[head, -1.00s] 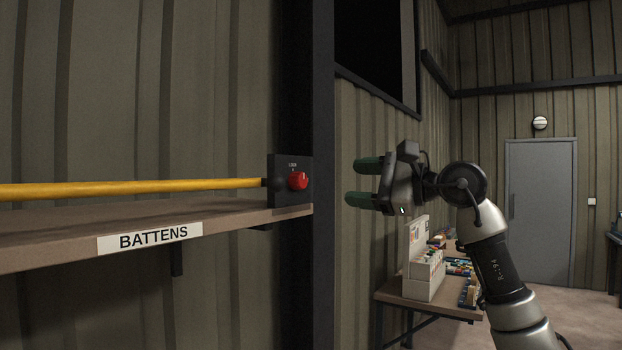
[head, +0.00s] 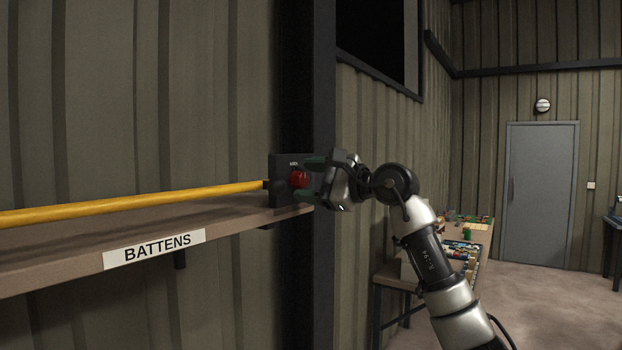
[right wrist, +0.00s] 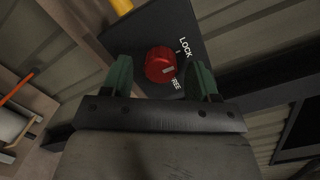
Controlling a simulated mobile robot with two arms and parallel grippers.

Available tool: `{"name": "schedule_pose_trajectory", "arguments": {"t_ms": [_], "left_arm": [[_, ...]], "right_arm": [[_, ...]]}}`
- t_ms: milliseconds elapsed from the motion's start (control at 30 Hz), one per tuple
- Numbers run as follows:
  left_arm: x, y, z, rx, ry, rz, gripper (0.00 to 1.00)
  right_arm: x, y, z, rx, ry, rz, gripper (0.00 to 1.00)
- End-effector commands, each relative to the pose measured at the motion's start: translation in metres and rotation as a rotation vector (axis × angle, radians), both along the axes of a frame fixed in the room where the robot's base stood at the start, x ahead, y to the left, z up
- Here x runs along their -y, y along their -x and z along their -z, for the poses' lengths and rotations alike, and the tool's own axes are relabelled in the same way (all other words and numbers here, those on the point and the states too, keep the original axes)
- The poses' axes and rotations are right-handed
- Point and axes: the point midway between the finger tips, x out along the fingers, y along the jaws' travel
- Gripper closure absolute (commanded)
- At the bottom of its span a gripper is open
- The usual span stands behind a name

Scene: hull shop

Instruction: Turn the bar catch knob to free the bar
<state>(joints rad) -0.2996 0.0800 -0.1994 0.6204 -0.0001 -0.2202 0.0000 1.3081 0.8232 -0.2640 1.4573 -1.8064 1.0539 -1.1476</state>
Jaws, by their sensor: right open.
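The bar catch knob (head: 299,179) is red and round, on a dark plate (head: 281,166) at the shelf's right end. In the right wrist view the knob (right wrist: 159,63) carries a pale mark on its right side, near the words LOCK and a partly hidden FREE; I cannot tell exactly which it points at. The yellow bar (head: 130,203) runs along above the shelf into the catch. My right gripper (head: 309,177) is at the knob. In the wrist view its green fingers (right wrist: 162,76) are open, one either side of the knob, with gaps visible. My left gripper is out of view.
The shelf (head: 60,262), labelled BATTENS, extends left below the bar. A dark post (head: 323,80) stands directly behind the catch. A bench (head: 470,232) with several small items is behind my right arm. A grey door (head: 541,190) is at the back right, with open floor before it.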

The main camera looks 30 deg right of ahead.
Motion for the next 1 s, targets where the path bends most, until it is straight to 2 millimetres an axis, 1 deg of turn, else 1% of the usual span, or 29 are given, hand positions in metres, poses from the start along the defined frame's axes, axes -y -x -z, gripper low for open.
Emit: {"name": "schedule_pose_trajectory", "arguments": {"t_ms": [67, 400, 733, 867, 1000], "left_arm": [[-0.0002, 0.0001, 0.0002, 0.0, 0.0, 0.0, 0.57], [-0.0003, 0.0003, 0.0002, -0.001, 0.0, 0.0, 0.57], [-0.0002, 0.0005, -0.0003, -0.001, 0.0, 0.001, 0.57], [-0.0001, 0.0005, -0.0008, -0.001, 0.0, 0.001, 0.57], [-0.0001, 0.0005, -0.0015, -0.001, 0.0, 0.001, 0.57]], "right_arm": [[0.0, 0.0001, 0.0002, 0.0, 0.0, 0.0, 0.4], [0.0, 0.0003, 0.0, 0.0, 0.0, 0.0, 0.9], [-0.0001, 0.0003, 0.0003, -0.02, -0.046, 0.0, 0.9], [0.0004, 0.0003, 0.0002, -0.046, -0.109, 0.001, 0.9], [0.0005, 0.0003, 0.0003, -0.087, -0.208, 0.001, 0.9]]}}
